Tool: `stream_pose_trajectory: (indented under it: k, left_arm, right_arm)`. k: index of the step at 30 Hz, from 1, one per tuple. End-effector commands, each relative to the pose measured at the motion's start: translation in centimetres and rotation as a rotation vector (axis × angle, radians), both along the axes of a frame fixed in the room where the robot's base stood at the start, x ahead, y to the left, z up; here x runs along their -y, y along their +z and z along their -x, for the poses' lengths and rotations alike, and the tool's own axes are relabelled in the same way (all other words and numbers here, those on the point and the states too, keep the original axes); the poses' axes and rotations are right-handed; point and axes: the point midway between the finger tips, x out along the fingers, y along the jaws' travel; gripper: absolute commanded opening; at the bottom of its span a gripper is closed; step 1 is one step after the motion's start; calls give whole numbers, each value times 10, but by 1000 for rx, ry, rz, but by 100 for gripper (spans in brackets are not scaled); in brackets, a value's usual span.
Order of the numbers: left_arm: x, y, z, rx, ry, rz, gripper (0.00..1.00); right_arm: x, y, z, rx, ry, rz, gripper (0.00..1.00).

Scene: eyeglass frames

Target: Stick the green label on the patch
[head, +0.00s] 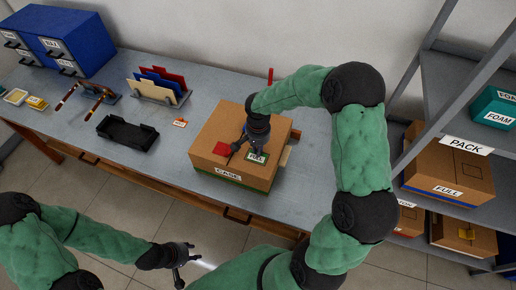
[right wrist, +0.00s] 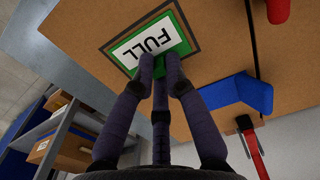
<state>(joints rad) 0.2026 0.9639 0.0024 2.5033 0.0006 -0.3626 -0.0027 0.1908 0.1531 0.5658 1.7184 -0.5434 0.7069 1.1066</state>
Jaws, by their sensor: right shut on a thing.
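The cardboard box (head: 235,178), marked CASE on its front, stands on the bench. The green label (head: 257,157), which reads FULL in the right wrist view (right wrist: 152,38), lies at or just over the box top. It sits within a dark square outline, the patch (right wrist: 107,48); whether it touches the board I cannot tell. My right gripper (head: 251,148) is above the box, its fingertips (right wrist: 162,65) shut on the label's green edge. My left gripper (head: 184,264) is open and empty, low in front of the bench.
A black tray (head: 127,132), a small orange tag (head: 180,123) and a folder rack (head: 160,88) stand to the left. Shelves with boxes (head: 445,170) stand at right.

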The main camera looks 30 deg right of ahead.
Motion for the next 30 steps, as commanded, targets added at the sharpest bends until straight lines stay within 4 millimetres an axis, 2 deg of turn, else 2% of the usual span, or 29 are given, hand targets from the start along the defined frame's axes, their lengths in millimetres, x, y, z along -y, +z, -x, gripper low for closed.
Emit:
stream_pose_trajectory:
  k: [5,6,9,20,30]
  left_arm:
    - [0,0,0,0,0,0,40]
    - [0,0,0,0,0,0,40]
    - [0,0,0,0,0,0,40]
    - [0,1,0,0,0,0,40]
    - [0,11,0,0,0,0,40]
  right_arm:
    - [0,0,0,0,0,0,1]
    - [0,0,0,0,0,0,17]
    - [0,0,0,0,0,0,41]
    - [0,1,0,0,0,0,41]
    - [0,17,0,1,1,0,41]
